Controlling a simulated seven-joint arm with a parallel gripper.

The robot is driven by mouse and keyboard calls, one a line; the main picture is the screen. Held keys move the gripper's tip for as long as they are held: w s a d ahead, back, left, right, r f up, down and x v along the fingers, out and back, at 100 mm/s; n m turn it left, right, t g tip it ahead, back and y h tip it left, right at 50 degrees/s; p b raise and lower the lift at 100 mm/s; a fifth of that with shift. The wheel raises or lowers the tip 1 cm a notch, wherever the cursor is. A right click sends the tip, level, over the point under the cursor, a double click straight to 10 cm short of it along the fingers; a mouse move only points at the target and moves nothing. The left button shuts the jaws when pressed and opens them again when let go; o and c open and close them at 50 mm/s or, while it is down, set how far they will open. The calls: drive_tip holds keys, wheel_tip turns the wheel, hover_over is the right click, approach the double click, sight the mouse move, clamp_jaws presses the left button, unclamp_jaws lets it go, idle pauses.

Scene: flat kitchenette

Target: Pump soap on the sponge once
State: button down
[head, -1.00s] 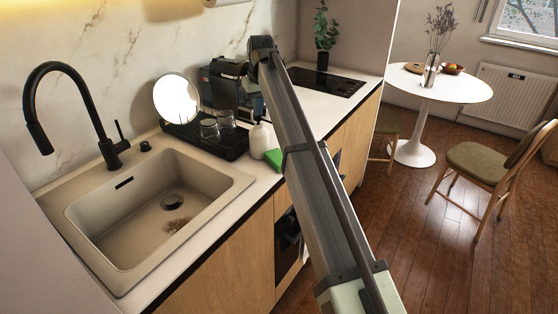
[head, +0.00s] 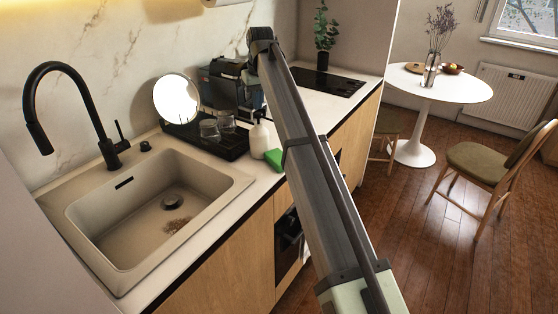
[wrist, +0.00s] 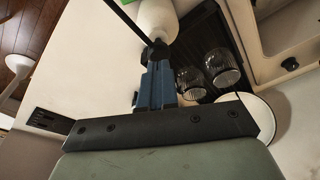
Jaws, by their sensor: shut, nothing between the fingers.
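The soap dispenser (head: 260,138) is a white bottle standing upright on the counter, with a dark pump on top. In the wrist view the white bottle (wrist: 158,18) is just beyond my fingertips. The green sponge (head: 274,159) lies on the counter beside the bottle's foot, near the front edge. A sliver of the sponge (wrist: 126,2) shows at the top of the wrist view. My gripper (wrist: 156,52) is shut and empty, its blue-grey fingers pointing at the pump. In the head view the gripper (head: 257,102) is above the bottle, partly hidden by my arm. Whether the fingertips touch the pump, I cannot tell.
A dark coffee machine (head: 222,85) is behind. The sink (head: 150,205) is at the left, the hob (head: 327,82) at the back right.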

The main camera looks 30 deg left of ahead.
drive_tip(key=shift+r, duration=0.15)
idle(0.5)
drive_tip(key=v, duration=0.3)
drive_tip(key=a+v, duration=0.1)
drive_tip(key=v, duration=0.1)
drive_tip(key=shift+w+r, duration=0.25)
drive_tip(key=shift+r, duration=0.15)
idle(0.4)
